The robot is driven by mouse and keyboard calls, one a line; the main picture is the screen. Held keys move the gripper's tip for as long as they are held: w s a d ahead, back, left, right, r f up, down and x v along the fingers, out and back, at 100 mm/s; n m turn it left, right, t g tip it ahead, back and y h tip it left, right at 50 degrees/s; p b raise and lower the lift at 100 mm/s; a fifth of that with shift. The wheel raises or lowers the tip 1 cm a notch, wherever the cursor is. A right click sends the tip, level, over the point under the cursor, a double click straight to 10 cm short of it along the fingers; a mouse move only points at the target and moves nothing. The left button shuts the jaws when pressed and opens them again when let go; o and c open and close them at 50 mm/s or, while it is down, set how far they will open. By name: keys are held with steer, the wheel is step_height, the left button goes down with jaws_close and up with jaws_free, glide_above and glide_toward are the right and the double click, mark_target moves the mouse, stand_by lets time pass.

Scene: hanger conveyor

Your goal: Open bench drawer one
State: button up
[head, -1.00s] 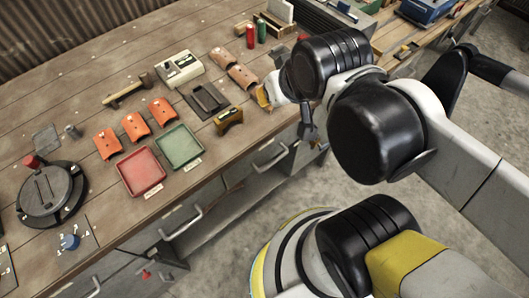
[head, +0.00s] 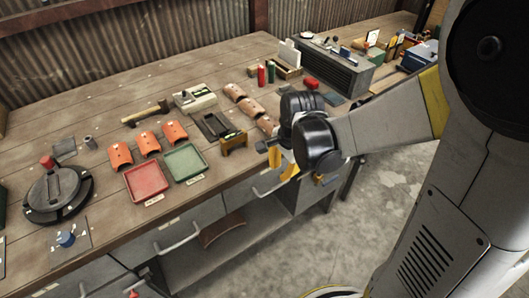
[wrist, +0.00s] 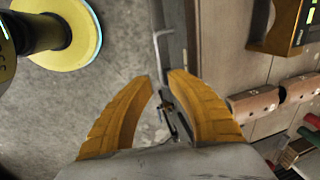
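The wooden workbench (head: 110,90) has grey drawers with bar handles along its front. One drawer handle (head: 268,187) is near my gripper, another handle (head: 178,238) is further left, and both drawers look shut. I cannot tell which drawer is number one. My gripper (head: 278,163) is by the bench's front edge, partly hidden by my wrist. In the wrist view its yellow fingers (wrist: 161,76) are apart with a narrow gap at the tips. A pale bar handle (wrist: 160,45) shows just beyond the tips; I cannot tell whether they touch it.
On the bench are a red tray (head: 146,180), a green tray (head: 186,162), a yellow-brown block (head: 234,142) near the edge, several orange curved pieces and a hammer (head: 145,113). A grey box (head: 335,70) stands at the back right. An open shelf lies under the drawers.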

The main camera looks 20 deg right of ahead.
mark_target(275, 187)
steer(key=b+x, duration=0.5)
steer(key=x, duration=0.6)
steer(key=shift+d+f, duration=0.1)
steer(key=shift+c, duration=0.4)
jaws_close()
